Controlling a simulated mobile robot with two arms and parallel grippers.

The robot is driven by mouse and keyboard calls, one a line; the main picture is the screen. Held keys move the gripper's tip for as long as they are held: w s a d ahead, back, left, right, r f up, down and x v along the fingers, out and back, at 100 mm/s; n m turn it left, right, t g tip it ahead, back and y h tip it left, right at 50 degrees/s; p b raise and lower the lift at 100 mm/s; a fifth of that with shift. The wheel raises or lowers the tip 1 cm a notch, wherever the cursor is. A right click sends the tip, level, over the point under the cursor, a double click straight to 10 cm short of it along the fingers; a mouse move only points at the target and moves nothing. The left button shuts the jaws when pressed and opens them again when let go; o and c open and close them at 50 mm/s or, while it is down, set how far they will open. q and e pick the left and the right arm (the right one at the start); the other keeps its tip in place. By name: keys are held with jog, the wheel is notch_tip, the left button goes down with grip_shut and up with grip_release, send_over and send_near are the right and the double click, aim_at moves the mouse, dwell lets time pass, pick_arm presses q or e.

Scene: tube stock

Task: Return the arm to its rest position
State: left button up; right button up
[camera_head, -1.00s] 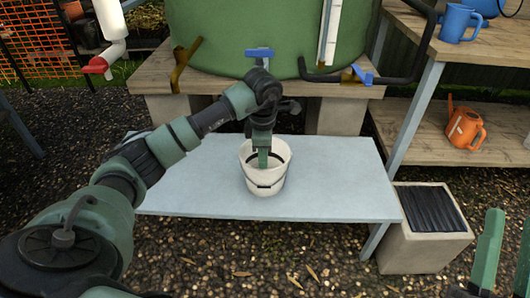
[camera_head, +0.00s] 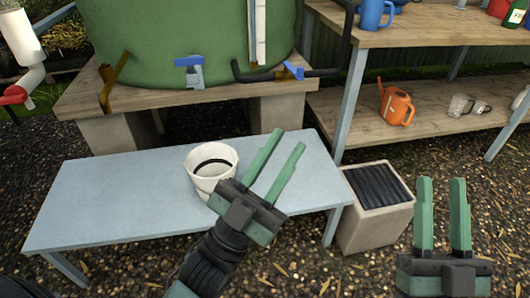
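My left gripper (camera_head: 277,160) is open and empty. It is in front of the white bucket (camera_head: 202,161) in the picture and covers part of its lower right side. The bucket stands upright on the light blue-grey table (camera_head: 105,196); a dark handle arc shows at its mouth. My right gripper (camera_head: 441,190) is open and empty at the lower right, in front of the gravel. Its two green fingers point up.
A green tank (camera_head: 190,35) with a blue-handled tap (camera_head: 189,72) stands on a wooden stand (camera_head: 80,98) behind the table. A planter box (camera_head: 357,231) stands right of the table. Wooden shelves (camera_head: 330,118) at the right hold an orange watering can (camera_head: 396,106) and a blue jug (camera_head: 375,14).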

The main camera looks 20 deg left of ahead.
pick_arm(q)
jog(key=a+n+y, duration=0.1)
jog(key=n+y, duration=0.1)
jog(key=f+n+y, duration=0.1)
jog(key=n, duration=0.1)
jog(key=a+n+y, duration=0.1)
jog(key=n+y, duration=0.1)
jog(key=shift+w+a+f+n+t+y, duration=0.3)
jog(key=shift+a+f+t, duration=0.05)
jog(key=shift+t, duration=0.05)
